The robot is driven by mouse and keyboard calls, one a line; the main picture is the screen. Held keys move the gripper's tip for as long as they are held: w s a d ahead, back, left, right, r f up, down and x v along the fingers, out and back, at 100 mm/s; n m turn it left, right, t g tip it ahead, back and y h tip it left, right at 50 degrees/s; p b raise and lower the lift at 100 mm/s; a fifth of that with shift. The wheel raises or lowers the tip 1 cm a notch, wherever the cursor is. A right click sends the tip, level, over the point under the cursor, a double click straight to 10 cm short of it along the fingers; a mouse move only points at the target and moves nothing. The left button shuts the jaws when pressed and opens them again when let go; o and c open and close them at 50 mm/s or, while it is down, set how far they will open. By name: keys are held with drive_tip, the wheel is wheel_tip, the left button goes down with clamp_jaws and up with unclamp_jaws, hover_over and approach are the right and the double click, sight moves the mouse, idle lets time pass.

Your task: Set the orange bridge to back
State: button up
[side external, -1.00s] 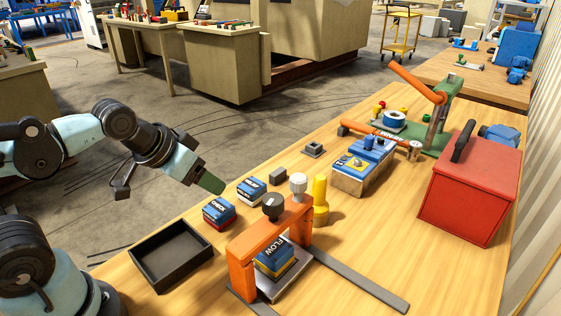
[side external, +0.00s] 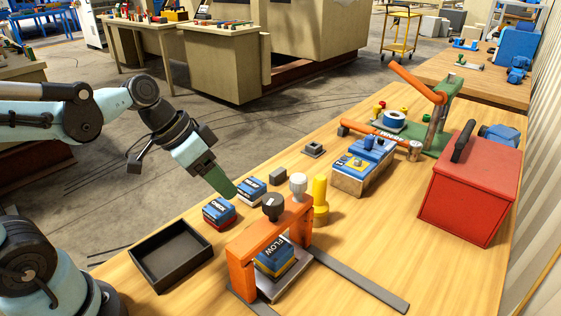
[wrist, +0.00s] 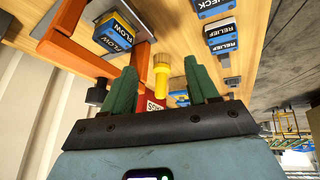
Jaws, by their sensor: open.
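The orange bridge (side external: 262,241) stands upright on the table, spanning a metal plate with a blue-and-yellow block marked FLOW (side external: 276,257) beneath it. A black knob (side external: 272,206) sits on its top beam, and a pale knob (side external: 298,184) shows at its far end. In the wrist view the bridge (wrist: 78,54) is at upper left. My gripper (side external: 229,190) is in the air, left of and above the bridge, apart from it. In the wrist view its green fingers (wrist: 160,67) are spread with nothing held between them.
Blue CHECK (side external: 219,211) and RELIEF (side external: 251,190) blocks stand left of the bridge, below my gripper. A black tray (side external: 157,277) lies at front left. A yellow cylinder (side external: 320,203) stands close behind the bridge. A red box (side external: 465,190) is at right. Flat dark rails (side external: 358,283) extend from the bridge.

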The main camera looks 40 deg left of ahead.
sight(295, 176)
drive_tip(key=w+d+r+m+g+h, duration=0.2)
drive_tip(key=w+r+m+h, duration=0.4)
drive_tip(key=m+h, duration=0.5)
drive_tip(key=shift+m+y, duration=0.5)
drive_tip(key=shift+y, duration=0.2)
drive_tip(key=x, duration=1.1)
drive_tip(key=shift+d+f, duration=0.25)
drive_tip(key=shift+f, duration=0.1)
drive_tip(key=shift+c, duration=0.4)
clamp_jaws()
